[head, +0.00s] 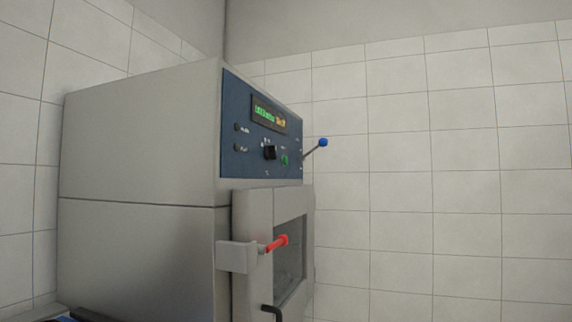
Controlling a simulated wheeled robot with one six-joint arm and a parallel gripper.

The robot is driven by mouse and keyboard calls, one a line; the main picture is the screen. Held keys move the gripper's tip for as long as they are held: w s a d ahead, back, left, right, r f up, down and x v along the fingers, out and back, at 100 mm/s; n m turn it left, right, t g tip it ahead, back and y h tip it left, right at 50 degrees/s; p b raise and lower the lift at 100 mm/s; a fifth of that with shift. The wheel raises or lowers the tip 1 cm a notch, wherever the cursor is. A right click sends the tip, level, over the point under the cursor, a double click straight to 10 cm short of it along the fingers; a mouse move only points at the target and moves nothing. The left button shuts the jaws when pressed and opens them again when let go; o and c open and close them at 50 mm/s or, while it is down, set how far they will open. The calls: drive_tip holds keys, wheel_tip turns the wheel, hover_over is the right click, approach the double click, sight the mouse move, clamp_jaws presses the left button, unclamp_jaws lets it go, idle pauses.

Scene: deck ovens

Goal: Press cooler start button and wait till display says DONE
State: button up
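The cooler (140,200) is a tall grey cabinet at the left of the head view, seen at an angle. Its blue control panel (235,165) is on the upper front. The display (269,113) shows green characters with an orange part at the right; the text is too small to read. A green button (284,160) sits low on the panel, right of a black knob (270,153). Its label is not readable. My gripper is not in view.
A lever with a blue tip (323,142) sticks out at the panel's right. The door (255,220) below has a window, a red-ended latch (277,243) and a black handle (272,312). Tiled walls stand behind; the space to the right looks clear.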

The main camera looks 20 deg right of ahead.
clamp_jaws()
idle(0.3)
idle(1.6)
